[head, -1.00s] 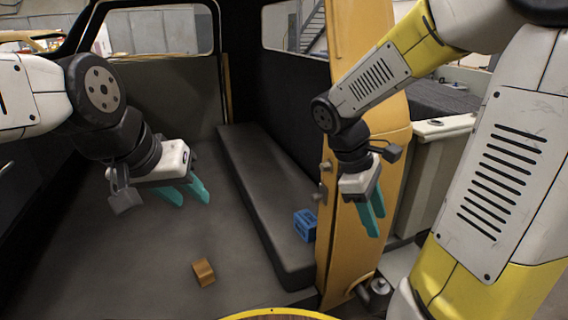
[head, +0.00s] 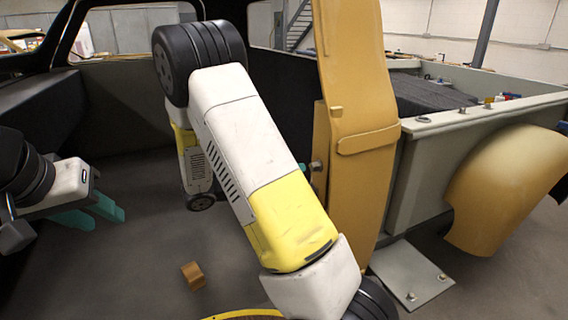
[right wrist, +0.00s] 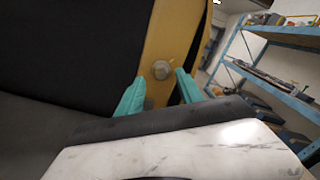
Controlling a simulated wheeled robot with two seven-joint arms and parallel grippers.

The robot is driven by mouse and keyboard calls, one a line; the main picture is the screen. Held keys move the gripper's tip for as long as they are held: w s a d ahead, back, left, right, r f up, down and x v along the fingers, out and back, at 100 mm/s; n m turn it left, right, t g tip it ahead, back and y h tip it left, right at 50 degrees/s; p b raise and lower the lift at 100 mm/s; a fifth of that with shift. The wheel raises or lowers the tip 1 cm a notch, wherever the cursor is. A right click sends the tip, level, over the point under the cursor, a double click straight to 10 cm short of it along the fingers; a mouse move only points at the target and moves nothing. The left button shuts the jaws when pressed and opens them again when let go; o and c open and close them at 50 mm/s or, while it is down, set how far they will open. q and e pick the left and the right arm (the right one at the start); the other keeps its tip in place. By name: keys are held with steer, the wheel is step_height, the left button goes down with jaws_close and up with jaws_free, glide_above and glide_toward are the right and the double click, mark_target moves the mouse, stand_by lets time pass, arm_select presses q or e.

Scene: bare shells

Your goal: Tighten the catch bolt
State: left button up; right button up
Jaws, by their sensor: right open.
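A round grey bolt head (right wrist: 161,69) sits on the yellow-orange pillar in the right wrist view, between the tips of my right gripper's teal fingers (right wrist: 160,78). These fingers are apart, and the bolt appears beyond them. A second, dimmer bolt (right wrist: 148,103) shows lower, beside the left finger. In the head view one bolt (head: 316,166) sticks out from the pillar's left edge, with a bit of teal finger near it. My arm hides most of the right gripper there. I cannot tell which bolt is the catch bolt. My left gripper (head: 108,222) is open and empty at far left.
The yellow-orange pillar (head: 365,90) stands upright at centre. A brown block (head: 193,275) lies on the dark floor. A grey truck bed side (head: 430,170) and a curved yellow panel (head: 510,185) are to the right. Blue shelving (right wrist: 265,65) stands behind in the wrist view.

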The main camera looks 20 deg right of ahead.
mark_target(311, 165)
steer(key=shift+w+d, duration=0.15)
steer(key=shift+d, duration=2.5)
jaws_close()
